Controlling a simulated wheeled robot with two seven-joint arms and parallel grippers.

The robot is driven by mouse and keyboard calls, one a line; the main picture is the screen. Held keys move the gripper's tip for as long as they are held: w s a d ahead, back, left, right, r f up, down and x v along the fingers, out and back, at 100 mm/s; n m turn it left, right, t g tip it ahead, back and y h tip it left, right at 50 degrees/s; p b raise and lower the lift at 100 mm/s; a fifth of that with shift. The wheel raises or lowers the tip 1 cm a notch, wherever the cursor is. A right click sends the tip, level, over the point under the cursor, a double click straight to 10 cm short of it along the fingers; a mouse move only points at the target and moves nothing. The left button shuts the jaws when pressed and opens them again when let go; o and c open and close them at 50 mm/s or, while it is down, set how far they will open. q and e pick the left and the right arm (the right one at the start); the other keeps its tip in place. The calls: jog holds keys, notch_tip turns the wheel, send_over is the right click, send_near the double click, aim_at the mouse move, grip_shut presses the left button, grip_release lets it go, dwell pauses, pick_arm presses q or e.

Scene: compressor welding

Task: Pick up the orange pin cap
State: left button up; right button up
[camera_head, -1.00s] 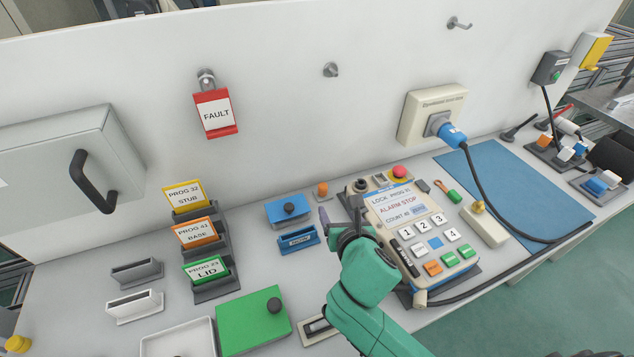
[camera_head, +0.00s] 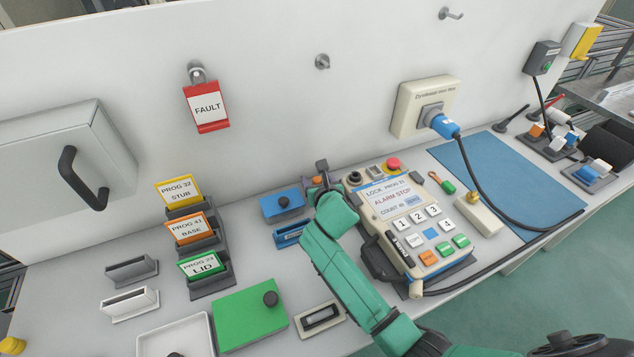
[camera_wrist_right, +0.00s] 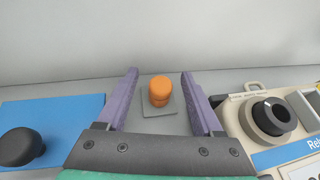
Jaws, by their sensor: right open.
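The orange pin cap (camera_wrist_right: 160,91) stands upright on a small grey square base (camera_wrist_right: 158,110) in the right wrist view. My right gripper (camera_wrist_right: 160,92) is open, with its two purple-grey fingers on either side of the cap and a visible gap to each. In the head view the right gripper (camera_head: 320,175) is at the back of the table, between the blue box and the control panel. There the cap (camera_head: 317,181) is mostly hidden by the gripper. My left gripper is not in view.
The control panel (camera_head: 408,213) stands close on the right of the gripper, with a black knob (camera_wrist_right: 272,117) near the right finger. A blue box (camera_head: 283,203) with a black knob is on the left. The white back wall (camera_head: 270,110) rises just behind.

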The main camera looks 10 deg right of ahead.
aim_at(318, 178)
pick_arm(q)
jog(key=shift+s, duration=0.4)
pick_arm(e)
grip_shut()
jog(key=shift+r, duration=0.1)
jog(key=shift+r, duration=0.15)
notch_tip(318, 178, up, 3)
jog(key=shift+d, duration=0.1)
jog(key=s+b, duration=0.1)
jog(key=s, duration=1.6)
jog(key=shift+s+b, duration=0.2)
jog(key=shift+b, duration=0.1)
jog(key=shift+s, duration=0.45)
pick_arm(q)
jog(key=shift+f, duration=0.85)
